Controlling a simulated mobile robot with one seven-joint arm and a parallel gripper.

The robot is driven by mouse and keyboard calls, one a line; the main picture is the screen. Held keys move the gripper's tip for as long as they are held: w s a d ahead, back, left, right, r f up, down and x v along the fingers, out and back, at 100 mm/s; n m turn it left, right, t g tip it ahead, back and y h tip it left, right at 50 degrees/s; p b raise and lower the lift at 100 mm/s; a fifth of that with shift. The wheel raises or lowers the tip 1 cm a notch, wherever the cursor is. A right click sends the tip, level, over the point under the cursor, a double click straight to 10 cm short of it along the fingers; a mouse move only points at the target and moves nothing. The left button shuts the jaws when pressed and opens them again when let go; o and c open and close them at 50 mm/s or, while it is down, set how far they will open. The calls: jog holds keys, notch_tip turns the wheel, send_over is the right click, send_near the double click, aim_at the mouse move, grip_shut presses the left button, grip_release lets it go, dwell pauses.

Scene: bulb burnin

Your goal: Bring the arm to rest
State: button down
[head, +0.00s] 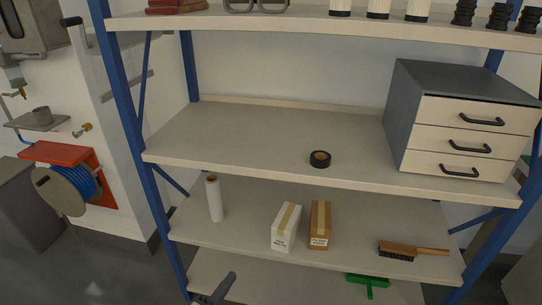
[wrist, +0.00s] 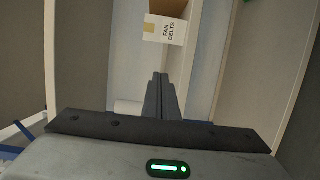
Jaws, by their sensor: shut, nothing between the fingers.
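My gripper (wrist: 160,76) shows in the wrist view with its two dark fingers together and nothing between them. Beyond the fingertips stands a box labelled "FAN BELTS" (wrist: 163,29), apart from them. In the head view a dark piece at the bottom edge (head: 220,289) looks like part of my arm, in front of the lowest shelf. The fingertips cannot be made out clearly there.
A blue-posted shelf unit (head: 225,157) fills the head view. The lower shelf holds a white roll (head: 214,199), a white box (head: 285,229), a brown box (head: 320,226) and a brush (head: 412,251). Black tape (head: 320,159) and a drawer cabinet (head: 402,110) sit above. A hose reel (head: 70,189) hangs left.

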jog(key=w+d+r+m+g+h, duration=0.1)
jog(key=d+r+m+g, duration=0.55)
jog(key=r, duration=0.55)
jog(key=d+r+m+g, duration=0.3)
jog(key=d+r+g, duration=0.4)
jog(key=d+r, duration=0.4)
jog(key=s+d+r+m+t+y, duration=0.2)
jog(key=s+d+r+y, duration=0.3)
jog(key=s+r, duration=0.4)
jog(key=s+d+r+m+t+y, duration=0.1)
jog(key=s+d+r+y, duration=0.35)
jog(key=s+r, duration=0.55)
notch_tip(320, 180, up, 25)
jog(key=w+p, duration=0.1)
jog(key=p, duration=2.2)
jog(key=shift+w+f, duration=0.15)
jog(key=shift+w, duration=0.2)
